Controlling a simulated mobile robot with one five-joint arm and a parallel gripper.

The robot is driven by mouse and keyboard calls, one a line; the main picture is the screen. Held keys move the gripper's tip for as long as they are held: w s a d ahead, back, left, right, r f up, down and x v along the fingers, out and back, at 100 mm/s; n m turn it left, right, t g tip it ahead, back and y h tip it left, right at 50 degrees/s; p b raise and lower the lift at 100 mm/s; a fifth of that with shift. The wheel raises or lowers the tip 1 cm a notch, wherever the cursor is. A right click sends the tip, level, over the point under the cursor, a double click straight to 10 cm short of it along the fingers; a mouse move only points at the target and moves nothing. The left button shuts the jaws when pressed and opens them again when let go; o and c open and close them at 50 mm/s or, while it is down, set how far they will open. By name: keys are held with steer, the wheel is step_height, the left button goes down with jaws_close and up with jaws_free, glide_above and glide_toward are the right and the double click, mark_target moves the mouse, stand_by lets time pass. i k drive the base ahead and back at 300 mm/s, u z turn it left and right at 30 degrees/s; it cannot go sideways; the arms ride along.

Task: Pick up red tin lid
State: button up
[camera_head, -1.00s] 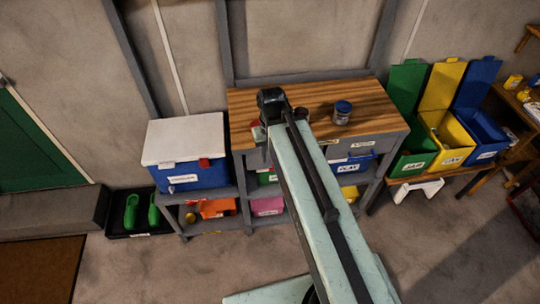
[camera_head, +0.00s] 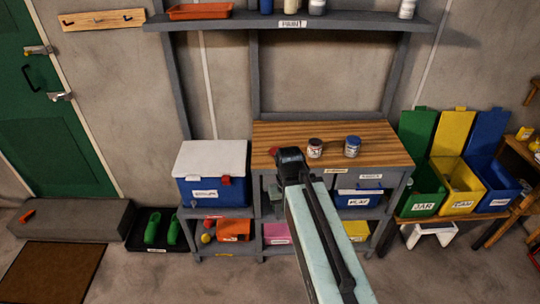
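A small red piece (camera_head: 273,151) shows at the left part of the wooden workbench top (camera_head: 385,150), just left of my arm's dark joint. It may be the red tin lid, but it is too small and partly covered to be sure. A jar with a dark reddish top (camera_head: 315,148) stands on the bench right of the joint. A jar with a blue lid (camera_head: 352,146) stands further right. My arm reaches up to the bench front. My gripper cannot be made out behind or below the arm's end, so its fingers and any contents are hidden.
A blue cooler with a white lid (camera_head: 212,172) stands left of the bench. Bins fill the shelf below. Green, yellow and blue sorting bins (camera_head: 458,188) stand right. A wall shelf (camera_head: 360,21) holds containers and an orange tray (camera_head: 200,11). The floor in front looks clear.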

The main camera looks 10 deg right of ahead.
mark_target(272, 150)
steer(key=u, duration=0.9)
steer(key=i, duration=1.65)
